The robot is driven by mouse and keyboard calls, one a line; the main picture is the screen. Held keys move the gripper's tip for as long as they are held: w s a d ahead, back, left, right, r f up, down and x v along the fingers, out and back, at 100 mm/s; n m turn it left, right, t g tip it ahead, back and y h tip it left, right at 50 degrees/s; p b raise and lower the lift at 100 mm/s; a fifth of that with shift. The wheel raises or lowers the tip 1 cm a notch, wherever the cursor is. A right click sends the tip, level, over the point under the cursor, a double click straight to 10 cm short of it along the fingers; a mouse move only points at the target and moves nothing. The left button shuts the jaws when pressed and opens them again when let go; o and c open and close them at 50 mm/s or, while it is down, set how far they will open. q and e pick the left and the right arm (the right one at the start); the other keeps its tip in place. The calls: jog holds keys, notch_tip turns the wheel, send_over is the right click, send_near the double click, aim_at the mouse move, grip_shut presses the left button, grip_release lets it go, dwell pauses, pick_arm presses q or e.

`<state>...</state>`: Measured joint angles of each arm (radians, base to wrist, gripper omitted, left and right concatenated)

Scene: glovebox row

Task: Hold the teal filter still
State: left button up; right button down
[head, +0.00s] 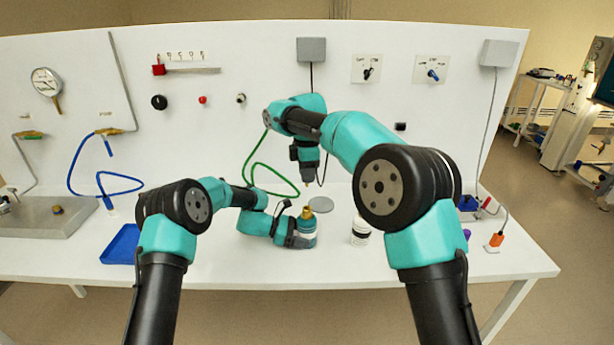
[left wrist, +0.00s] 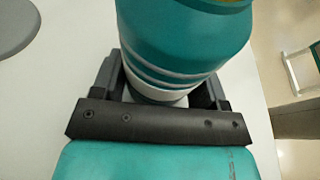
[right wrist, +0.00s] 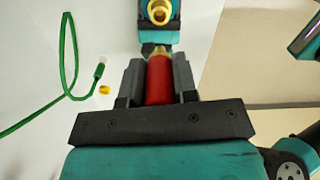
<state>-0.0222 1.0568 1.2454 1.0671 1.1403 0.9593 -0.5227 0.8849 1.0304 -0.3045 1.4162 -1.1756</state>
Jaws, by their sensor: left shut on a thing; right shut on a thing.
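The teal filter (head: 307,227) stands on the white bench in the head view, with a brass port (right wrist: 158,12) on top. My left gripper (head: 300,240) is shut around its lower part. In the left wrist view the filter (left wrist: 190,40) sits upright between the two fingers, above a white band. My right gripper (head: 308,178) is above the filter, shut on a red cylinder with a brass end (right wrist: 159,80). In the right wrist view that brass end points toward the filter; I cannot tell whether they touch. The red cylinder cannot be made out in the head view.
A green hose (right wrist: 68,60) loops left of the filter, its free end near a small yellow piece (right wrist: 104,90). A grey disc (head: 320,204) lies behind the filter, a white bottle (head: 360,232) to its right. A blue tray (head: 122,245) is at the left.

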dwell(0.3)
jog(key=shift+r, duration=3.5)
pick_arm(q)
jog(key=o, duration=0.8)
jog(key=shift+a, duration=0.1)
jog(key=v, duration=1.1)
jog(key=shift+a+r, duration=0.2)
jog(key=shift+a, duration=0.15)
